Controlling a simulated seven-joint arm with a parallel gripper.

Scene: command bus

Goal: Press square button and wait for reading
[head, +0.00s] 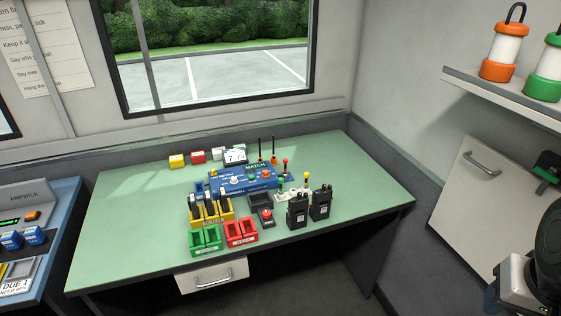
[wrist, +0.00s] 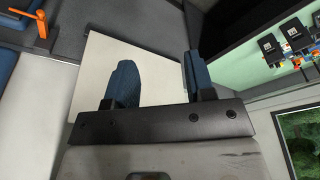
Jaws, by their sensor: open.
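A red button on a dark base (head: 266,214) sits in front of the device. Which control is the square button I cannot tell. My gripper (wrist: 157,82) is open and empty in the wrist view, its two blue fingers apart in front of a pale panel, away from the device. In the head view only my arm shows, at the lower right.
Two black radios (head: 298,209) (head: 321,202) stand right of the red button. Green trays (head: 205,239), red trays (head: 240,232) and a yellow rack (head: 211,214) stand at the front. Coloured blocks (head: 197,157) lie behind. The table's left and right sides are clear.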

